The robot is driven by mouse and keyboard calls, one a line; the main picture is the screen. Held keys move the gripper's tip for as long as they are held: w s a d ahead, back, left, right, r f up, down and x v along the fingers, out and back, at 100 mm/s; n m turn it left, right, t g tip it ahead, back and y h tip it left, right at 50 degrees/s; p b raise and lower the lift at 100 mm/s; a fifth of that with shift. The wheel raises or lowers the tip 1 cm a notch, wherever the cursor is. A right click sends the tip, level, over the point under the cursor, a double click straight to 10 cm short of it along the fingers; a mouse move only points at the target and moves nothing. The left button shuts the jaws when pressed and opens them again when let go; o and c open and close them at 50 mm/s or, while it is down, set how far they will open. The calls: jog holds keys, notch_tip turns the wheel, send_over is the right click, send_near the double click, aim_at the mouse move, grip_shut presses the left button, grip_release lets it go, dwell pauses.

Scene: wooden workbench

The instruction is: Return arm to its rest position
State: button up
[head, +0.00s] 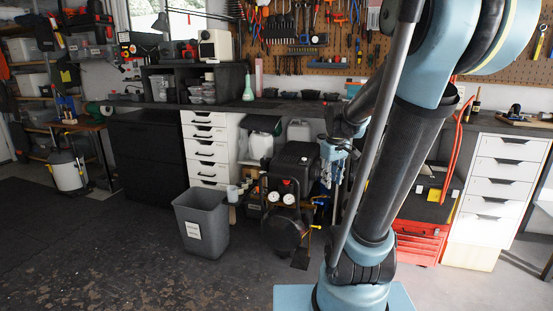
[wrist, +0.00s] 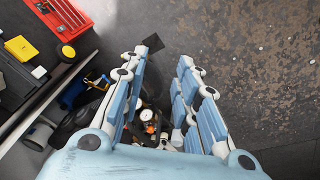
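My arm (head: 400,165) rises from its blue base at the lower right in the head view and bends over at the top. My gripper (head: 332,165) hangs low in front of the workbench, partly hidden by my own arm links. In the wrist view its two blue fingers stand apart, and my gripper (wrist: 164,66) is open with nothing held between them. Behind the gap, lower down, parts of a black compressor (wrist: 148,118) with a gauge show.
The black compressor (head: 290,190) stands on the floor by a grey bin (head: 202,222). White drawers (head: 205,150) and more drawers (head: 500,180) support the workbench (head: 275,107). A red toolbox (head: 418,240) is beside my arm. The floor (head: 130,270) at the front left is clear.

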jog(key=s+f+m, duration=0.2)
jog(key=s+f, duration=0.2)
jog(key=s, duration=0.5)
jog(key=s+f+m, duration=0.3)
jog(key=s, duration=0.6)
jog(key=shift+s+a+f, duration=0.4)
